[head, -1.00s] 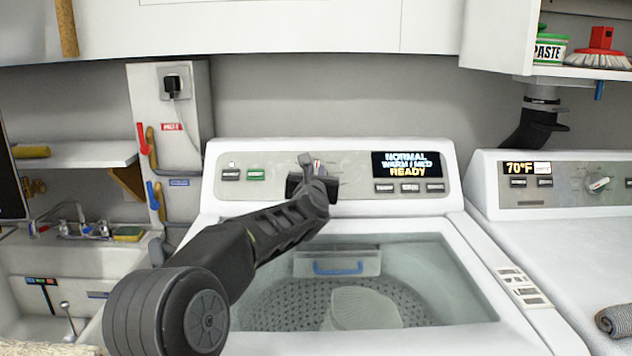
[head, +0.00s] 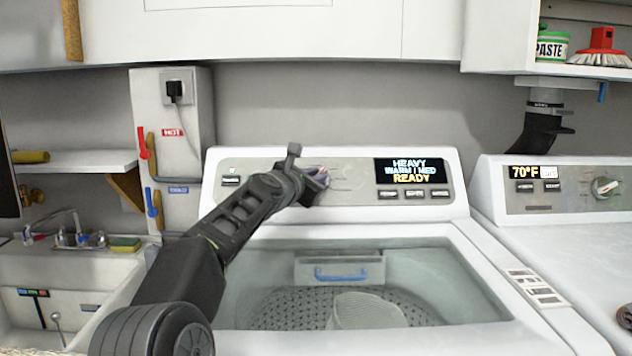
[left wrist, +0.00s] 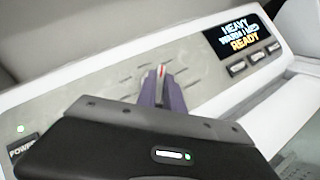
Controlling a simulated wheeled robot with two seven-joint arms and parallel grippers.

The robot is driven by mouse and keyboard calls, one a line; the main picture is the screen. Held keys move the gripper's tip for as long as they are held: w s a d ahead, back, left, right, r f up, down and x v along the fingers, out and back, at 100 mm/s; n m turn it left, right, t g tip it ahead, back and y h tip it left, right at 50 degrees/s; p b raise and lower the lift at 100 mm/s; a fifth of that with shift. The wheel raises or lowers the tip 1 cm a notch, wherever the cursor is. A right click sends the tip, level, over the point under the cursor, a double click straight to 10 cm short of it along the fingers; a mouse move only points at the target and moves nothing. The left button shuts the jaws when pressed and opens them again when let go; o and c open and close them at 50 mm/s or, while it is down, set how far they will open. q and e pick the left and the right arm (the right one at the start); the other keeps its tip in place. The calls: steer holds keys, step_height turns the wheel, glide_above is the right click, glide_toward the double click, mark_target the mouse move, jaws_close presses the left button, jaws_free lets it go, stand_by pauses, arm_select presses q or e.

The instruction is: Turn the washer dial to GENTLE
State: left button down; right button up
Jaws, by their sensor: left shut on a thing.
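The washer (head: 345,228) stands in the middle of the head view with its control panel at the back. Its display (head: 410,171) reads HEAVY, WARM / MED, READY; the display (left wrist: 238,37) also shows in the left wrist view. My left gripper (head: 308,176) is at the panel, shut on the dial. In the left wrist view, the dial's red pointer mark (left wrist: 161,71) shows between the purple-grey fingertips (left wrist: 162,92), pointing roughly up. Most of the dial is hidden by the gripper. The label marks around the dial are too small to read. My right gripper is not in view.
The washer tub is open to view, with a blue-handled tray (head: 340,268) at its back wall. A second machine with its own dial (head: 604,187) stands at the right. A sink (head: 70,270) and valve levers are at the left. Cabinets hang above.

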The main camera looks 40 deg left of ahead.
arm_select(q)
steer(key=shift+a+r+m+h+p, duration=0.1)
steer(key=shift+m+h+p, duration=0.25)
steer(key=shift+m, duration=0.2)
steer(key=shift+a+r+m+h+p, duration=0.1)
steer(key=shift+m+h+p, duration=0.1)
steer(key=shift+m+h, duration=0.3)
steer(key=m+g+h+p, duration=0.1)
steer(key=m+p, duration=0.1)
steer(key=p, duration=0.1)
steer(key=m+g+h+p, duration=0.1)
steer(key=m+p, duration=0.1)
steer(key=p, duration=0.2)
steer(key=m+h+p, duration=0.2)
steer(key=m+p, duration=0.1)
steer(key=p, duration=0.1)
steer(key=shift+a+r+g, duration=0.1)
steer(key=shift+r+g, duration=0.15)
steer(key=shift+g, duration=0.15)
steer(key=shift+f+m+p, duration=0.25)
steer(key=shift+m+p, duration=0.1)
steer(key=shift+p, duration=0.4)
steer(key=c, duration=1.5)
jaws_free()
steer(key=shift+o, duration=0.2)
steer(key=v, duration=0.7)
steer(key=shift+s+r+b, duration=0.25)
steer(key=shift+s+b, duration=0.05)
steer(key=shift+b, duration=0.1)
steer(key=shift+a, duration=0.15)
